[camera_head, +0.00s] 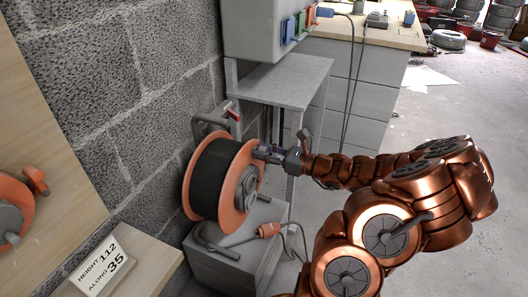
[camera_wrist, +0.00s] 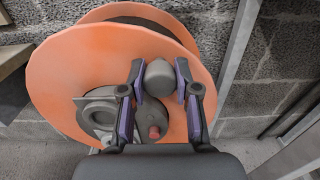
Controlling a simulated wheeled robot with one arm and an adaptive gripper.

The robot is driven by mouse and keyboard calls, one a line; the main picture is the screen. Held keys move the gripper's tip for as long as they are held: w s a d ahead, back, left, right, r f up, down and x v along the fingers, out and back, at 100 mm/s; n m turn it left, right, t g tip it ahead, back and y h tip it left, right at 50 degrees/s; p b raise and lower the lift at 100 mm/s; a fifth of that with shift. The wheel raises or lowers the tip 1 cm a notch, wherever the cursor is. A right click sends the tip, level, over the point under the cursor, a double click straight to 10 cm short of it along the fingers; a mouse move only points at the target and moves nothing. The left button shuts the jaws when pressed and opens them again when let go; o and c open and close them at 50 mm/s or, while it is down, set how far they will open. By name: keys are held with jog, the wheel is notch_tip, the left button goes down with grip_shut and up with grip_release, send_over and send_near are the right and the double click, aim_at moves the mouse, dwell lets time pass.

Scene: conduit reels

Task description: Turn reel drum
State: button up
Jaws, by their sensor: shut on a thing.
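The reel drum (camera_head: 229,212) has orange flanges and dark conduit wound between them, and is mounted by the block wall in the head view. A rounded grey knob (camera_wrist: 160,80) stands out near the upper right of that face. My gripper (camera_wrist: 160,72) has one purple-padded finger on each side of the knob and is shut on it. In the head view my gripper (camera_head: 268,153) is at the drum's upper right.
A grey box (camera_head: 240,265) stands under the drum, with an orange plug (camera_head: 268,229) and cable on it. A grey shelf stand (camera_head: 290,85) is close behind my gripper. A wall cabinet (camera_head: 255,30) with coloured sockets hangs above. Another orange reel (camera_head: 12,205) is at far left.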

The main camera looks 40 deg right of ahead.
grip_shut()
jog(key=shift+w+d+p, duration=0.1)
jog(key=shift+d+p, duration=0.1)
jog(key=shift+p, duration=0.6)
